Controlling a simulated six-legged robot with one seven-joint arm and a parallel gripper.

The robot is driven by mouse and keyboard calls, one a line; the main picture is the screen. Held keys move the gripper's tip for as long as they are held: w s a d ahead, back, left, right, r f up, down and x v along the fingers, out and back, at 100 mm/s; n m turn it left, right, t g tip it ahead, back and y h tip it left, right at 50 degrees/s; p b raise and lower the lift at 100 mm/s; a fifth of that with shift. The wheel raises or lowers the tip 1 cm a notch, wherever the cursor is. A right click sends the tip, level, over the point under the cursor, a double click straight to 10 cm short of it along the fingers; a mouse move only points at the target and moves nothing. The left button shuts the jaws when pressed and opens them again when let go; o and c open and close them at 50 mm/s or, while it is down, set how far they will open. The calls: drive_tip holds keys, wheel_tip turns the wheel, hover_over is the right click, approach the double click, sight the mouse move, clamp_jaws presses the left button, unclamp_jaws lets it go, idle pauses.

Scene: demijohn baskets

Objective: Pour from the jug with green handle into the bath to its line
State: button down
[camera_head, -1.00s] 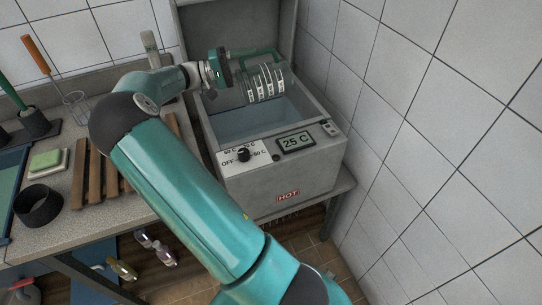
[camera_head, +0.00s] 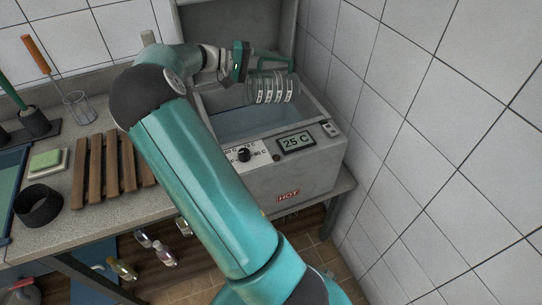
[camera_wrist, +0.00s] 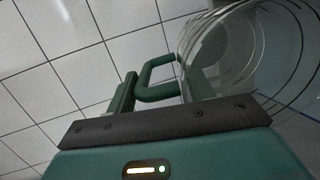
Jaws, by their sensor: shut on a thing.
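The clear jug (camera_head: 272,87) with white markings and a green handle (camera_head: 274,58) is above the open bath (camera_head: 309,174) in the head view. It lies tilted far over, close to horizontal. My gripper (camera_head: 247,66) is at its left and shut on the green handle, which also shows between the fingers in the wrist view (camera_wrist: 157,80). The jug's ringed wall (camera_wrist: 255,50) fills the wrist view's right side. The bath is a grey box with bluish liquid (camera_head: 243,121) inside.
The bath's raised lid (camera_head: 235,20) stands behind, and a tiled wall is close on the right.

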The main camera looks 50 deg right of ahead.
sight(288, 73)
drive_tip(key=shift+s+d, duration=0.1)
drive_tip(key=s+d+f+t+y, duration=0.2)
drive_tip(key=shift+d, duration=0.35)
drive_tip(key=shift+s+d+f+t+y, duration=0.15)
drive_tip(key=shift+d+f+t+y, duration=0.2)
drive_tip(key=shift+y, duration=0.15)
drive_tip(key=shift+a, duration=0.1)
drive_tip(key=shift+s+d+f+n+t+y, duration=0.1)
drive_tip(key=shift+s+d+n+t+y, duration=0.05)
drive_tip(key=shift+s+d+t+y, duration=0.3)
drive_tip(key=shift+s+d+f+n+t+y, duration=0.15)
drive_tip(key=shift+s+d+t+y, duration=0.1)
drive_tip(key=shift+d+y, duration=0.3)
drive_tip(key=shift+s+d+f+t+y, duration=0.1)
drive_tip(key=shift+d+f+t+y, duration=0.2)
drive_tip(key=shift+y, duration=0.3)
drive_tip(key=shift+r, duration=0.2)
